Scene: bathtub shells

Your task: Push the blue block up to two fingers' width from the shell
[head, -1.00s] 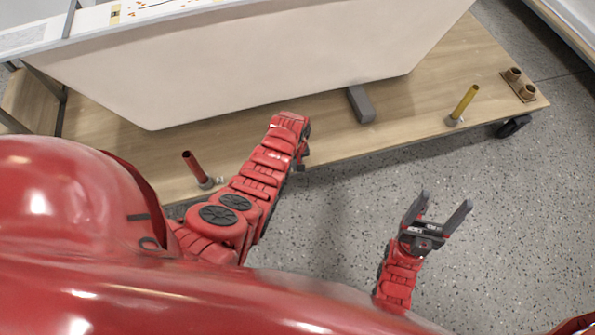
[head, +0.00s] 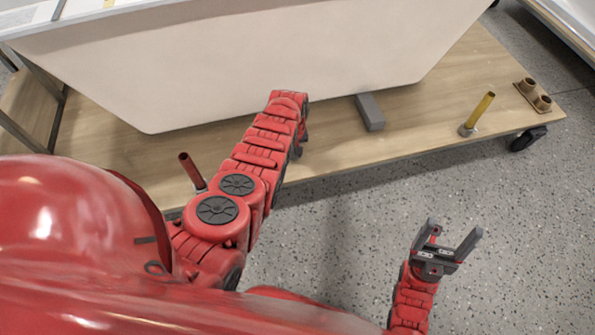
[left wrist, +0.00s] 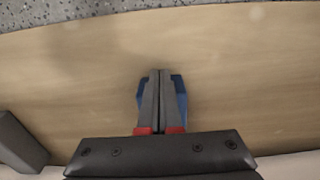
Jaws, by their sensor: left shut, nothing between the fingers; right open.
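The blue block (left wrist: 181,97) stands on the wooden board, in the left wrist view. It shows on both sides of my left gripper's fingers, which cover its middle; whether they touch it I cannot tell. My left gripper (left wrist: 159,72) is shut, with its fingers side by side. In the head view my left arm hides the block and the left fingers. The cream bathtub shell (head: 250,75) rises behind my left arm, and a strip of it shows in the left wrist view (left wrist: 298,166). The gap between block and shell is hidden. My right gripper (head: 455,228) is open and empty over the floor.
A grey block (head: 370,112) lies against the shell's lower edge, right of my left arm. A yellow post (head: 479,112), brown cups (head: 533,95) and a red post (head: 191,171) stand on the wooden trolley board (head: 420,130). The board's front is mostly bare.

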